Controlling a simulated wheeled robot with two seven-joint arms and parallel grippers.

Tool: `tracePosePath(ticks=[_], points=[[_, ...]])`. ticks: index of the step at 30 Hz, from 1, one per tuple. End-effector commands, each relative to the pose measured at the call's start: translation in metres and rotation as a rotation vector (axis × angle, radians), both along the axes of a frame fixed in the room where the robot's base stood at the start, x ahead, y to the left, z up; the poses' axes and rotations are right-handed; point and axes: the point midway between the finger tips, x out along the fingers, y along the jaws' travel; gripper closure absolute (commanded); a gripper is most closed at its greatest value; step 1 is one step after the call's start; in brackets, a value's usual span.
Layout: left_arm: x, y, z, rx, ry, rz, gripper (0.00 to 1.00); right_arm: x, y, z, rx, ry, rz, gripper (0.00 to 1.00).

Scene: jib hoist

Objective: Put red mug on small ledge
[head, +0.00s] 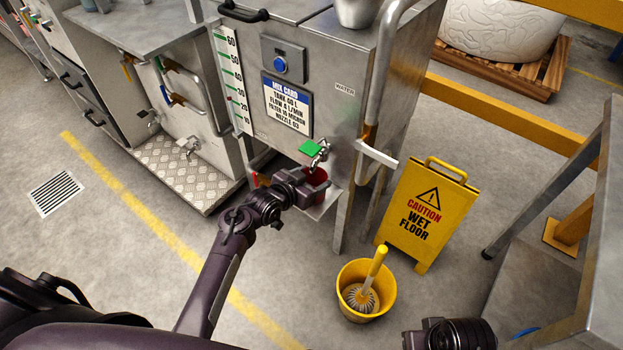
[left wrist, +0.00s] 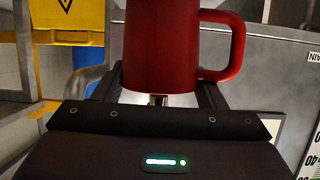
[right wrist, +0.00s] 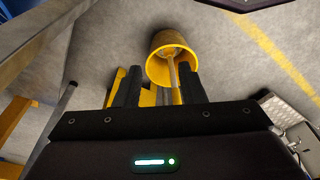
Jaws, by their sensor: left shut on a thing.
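The red mug (head: 317,178) is held by my left gripper (head: 303,188) under the small tap (head: 319,153) on the front of the steel tank cabinet. In the left wrist view the mug (left wrist: 160,50) fills the space between the fingers (left wrist: 158,98), upright in that picture, its handle to the right. The small ledge (head: 325,208) is a grey metal plate sticking out low on the cabinet, just below the mug. I cannot tell whether the mug touches it. My right gripper (right wrist: 158,90) is open and empty, pointing towards the floor; its arm's end shows at the head view's bottom edge.
A yellow bucket (head: 345,304) with a brush and a wet floor sign (head: 425,214) stand right of the cabinet. A pale bar (head: 376,153) sticks out beside the tap. A steel table (head: 600,240) is at the right. The floor at left is clear.

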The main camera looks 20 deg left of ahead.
Motion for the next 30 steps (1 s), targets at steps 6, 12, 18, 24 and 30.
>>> tracePosePath(ticks=[6,12,18,24,30], points=[[0.0,0.0,-0.003,0.0,0.0,0.0,0.34,0.001,0.001,-0.001,0.003,-0.005,0.001,0.64],[0.0,0.0,-0.002,0.0,0.001,0.0,0.13,0.001,0.001,0.0,0.003,-0.005,0.001,0.64],[0.0,0.0,-0.002,0.0,0.0,0.0,0.13,0.001,0.001,0.0,0.002,-0.006,0.002,0.64],[-0.011,0.005,0.005,0.002,0.001,0.001,0.13,-0.002,-0.001,0.005,-0.003,0.011,-0.003,0.64],[-0.047,0.019,0.022,0.004,0.002,0.001,0.13,-0.002,-0.01,-0.013,-0.026,0.057,-0.026,0.64]])
